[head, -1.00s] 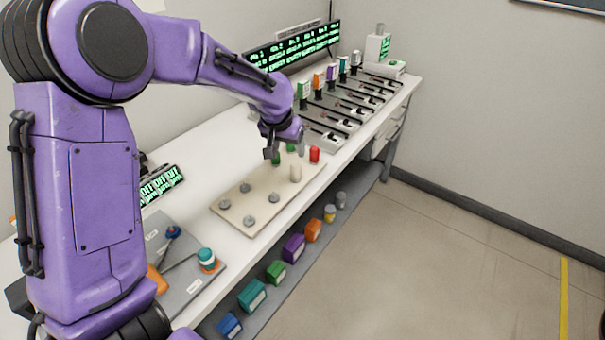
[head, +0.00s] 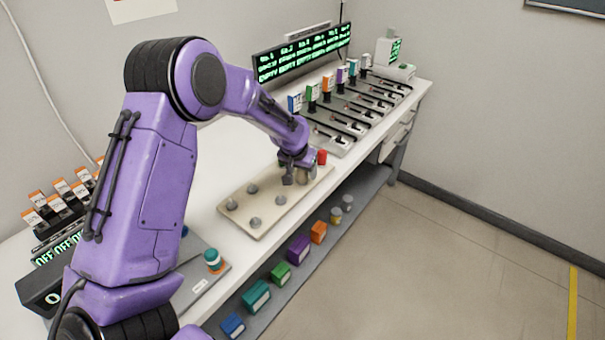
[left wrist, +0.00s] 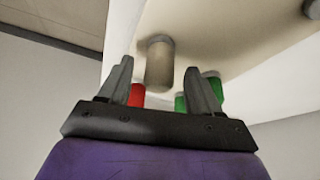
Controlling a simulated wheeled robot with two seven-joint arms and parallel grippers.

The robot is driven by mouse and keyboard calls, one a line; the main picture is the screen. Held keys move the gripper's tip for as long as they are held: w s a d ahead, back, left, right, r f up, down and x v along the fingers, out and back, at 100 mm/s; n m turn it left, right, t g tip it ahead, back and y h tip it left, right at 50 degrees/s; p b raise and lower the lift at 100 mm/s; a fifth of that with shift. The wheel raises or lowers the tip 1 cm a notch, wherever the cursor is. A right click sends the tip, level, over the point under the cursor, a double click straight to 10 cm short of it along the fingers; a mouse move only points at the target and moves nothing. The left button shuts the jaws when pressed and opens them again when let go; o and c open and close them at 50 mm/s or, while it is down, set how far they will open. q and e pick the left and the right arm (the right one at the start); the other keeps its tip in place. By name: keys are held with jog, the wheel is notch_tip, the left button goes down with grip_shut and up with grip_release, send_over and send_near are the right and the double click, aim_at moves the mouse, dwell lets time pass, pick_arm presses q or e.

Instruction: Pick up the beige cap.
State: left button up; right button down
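The beige cap (head: 303,176) stands on the beige board (head: 240,215), at its far right part. In the head view my left gripper (head: 294,177) is right beside it and hides part of it. In the left wrist view the beige cap (left wrist: 159,64) shows whole, between the two spread fingers of my left gripper (left wrist: 162,85) in the picture and beyond them. The fingers are open and I see no contact with the cap. My right gripper is in neither view.
A red cap (head: 322,157) stands close behind the beige one. Green caps (left wrist: 214,85) show close by in the left wrist view. Several grey pegs (head: 254,223) stand on the board's near part. Several slider stations (head: 335,140) line the table behind. A lower shelf holds coloured boxes (head: 298,248).

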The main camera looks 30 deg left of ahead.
pick_arm(q)
jog(key=c, duration=0.9)
jog(key=shift+r, duration=0.25)
notch_tip(320, 180, up, 3)
jog(key=shift+w+f, duration=0.1)
jog(key=shift+f, duration=0.05)
jog(key=s+d+r, duration=0.9)
jog(key=s, duration=0.2)
jog(key=shift+r+p, duration=0.35)
jog(key=shift+r, duration=0.05)
